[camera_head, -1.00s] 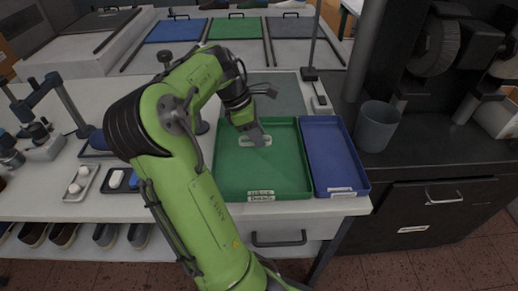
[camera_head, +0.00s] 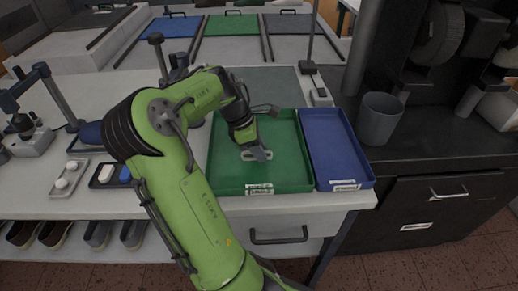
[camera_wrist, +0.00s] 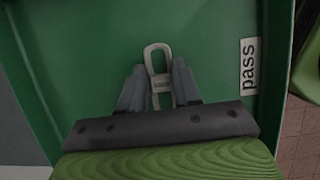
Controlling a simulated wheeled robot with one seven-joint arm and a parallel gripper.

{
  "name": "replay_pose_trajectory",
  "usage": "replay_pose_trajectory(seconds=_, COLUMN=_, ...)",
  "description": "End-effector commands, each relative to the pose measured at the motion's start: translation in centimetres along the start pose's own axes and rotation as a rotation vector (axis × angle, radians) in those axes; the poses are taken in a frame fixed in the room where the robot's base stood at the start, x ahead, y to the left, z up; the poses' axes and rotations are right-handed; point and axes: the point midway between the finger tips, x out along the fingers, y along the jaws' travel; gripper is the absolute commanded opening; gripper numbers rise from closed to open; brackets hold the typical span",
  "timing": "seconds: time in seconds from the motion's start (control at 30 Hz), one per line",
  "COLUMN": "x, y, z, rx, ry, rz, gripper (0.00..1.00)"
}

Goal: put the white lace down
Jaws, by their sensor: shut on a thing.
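The white lace (camera_wrist: 157,60) is a pale flattened loop. In the wrist view it sits between the two fingers of my gripper (camera_wrist: 160,85), which is shut on it, and its rounded end sticks out past the fingertips. The green tray (camera_head: 225,172) is below, and in the head view my gripper (camera_head: 259,155) is low inside it, toward its front. The lace shows there as a small pale shape (camera_head: 250,158) at the fingertips. I cannot tell whether the lace touches the tray floor. A "pass" label (camera_wrist: 249,66) is on the green tray in the wrist view.
A blue tray (camera_head: 335,150) stands against the green tray's right side. A grey bin (camera_head: 378,118) is further right. The rest of the green tray looks empty.

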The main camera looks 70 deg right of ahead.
Motion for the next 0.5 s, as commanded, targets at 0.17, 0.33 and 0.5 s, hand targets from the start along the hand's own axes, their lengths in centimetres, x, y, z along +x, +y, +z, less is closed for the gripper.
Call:
replay_pose_trajectory(seconds=0.17, x=0.07, y=-0.01, z=-0.03, rx=0.0, ry=0.0, rz=-0.001, gripper=0.55)
replay_pose_trajectory(seconds=0.33, x=0.07, y=-0.01, z=-0.02, rx=0.0, ry=0.0, rz=-0.001, gripper=0.58)
replay_pose_trajectory(seconds=0.5, x=-0.42, y=0.0, z=0.18, rx=0.0, ry=0.0, rz=0.0, gripper=0.58)
